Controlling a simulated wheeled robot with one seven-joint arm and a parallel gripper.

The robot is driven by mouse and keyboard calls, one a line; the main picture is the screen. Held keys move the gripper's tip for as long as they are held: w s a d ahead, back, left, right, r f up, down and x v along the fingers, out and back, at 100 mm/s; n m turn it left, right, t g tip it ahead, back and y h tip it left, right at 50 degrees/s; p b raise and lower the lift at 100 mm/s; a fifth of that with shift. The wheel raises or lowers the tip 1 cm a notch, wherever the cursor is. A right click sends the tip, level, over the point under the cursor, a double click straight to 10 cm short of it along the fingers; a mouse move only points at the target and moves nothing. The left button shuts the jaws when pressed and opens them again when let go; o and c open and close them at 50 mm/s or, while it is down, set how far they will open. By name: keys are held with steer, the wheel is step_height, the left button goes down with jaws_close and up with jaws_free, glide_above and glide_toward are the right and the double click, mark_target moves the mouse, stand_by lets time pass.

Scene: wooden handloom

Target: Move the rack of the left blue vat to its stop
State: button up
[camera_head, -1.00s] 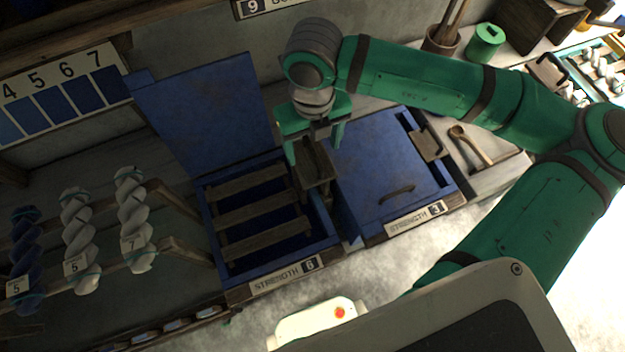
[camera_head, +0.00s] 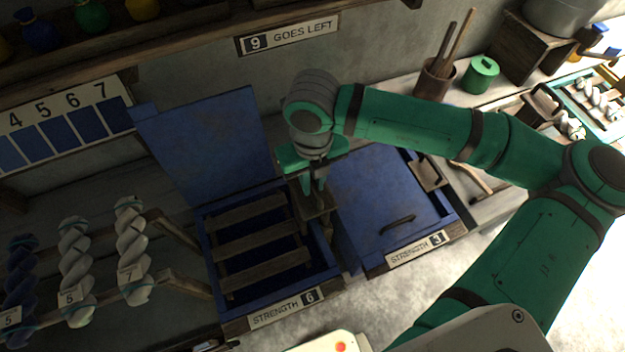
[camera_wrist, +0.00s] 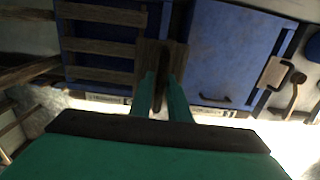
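The left blue vat (camera_head: 331,284) has its lid (camera_head: 205,145) raised and a "STRENGTH 6" label in front. Its wooden rack (camera_head: 262,243) has several slats across the dark inside; the slats also show in the wrist view (camera_wrist: 100,46). A wooden handle piece (camera_head: 318,208) stands at the rack's right side, by the vat's right wall. My gripper (camera_head: 314,188) points down at this piece. Its green fingers are close together, one on each side of a narrow dark bar of the handle in the wrist view (camera_wrist: 161,82). The exact contact is hard to see.
The right blue vat (camera_head: 375,200), labelled "STRENGTH 3", is covered and close beside my gripper. Twisted skeins (camera_head: 132,250) hang on a wooden frame at left. A sign (camera_head: 288,37) reads "9 GOES LEFT". A wooden spoon (camera_head: 470,176) lies right of the vats.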

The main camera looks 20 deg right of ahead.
jaws_close()
steer(key=shift+f, duration=9.2)
steer(key=o, duration=1.7)
jaws_free()
steer(key=shift+r, duration=0.15)
step_height(320, 180, up, 7)
steer(key=shift+f, duration=0.1)
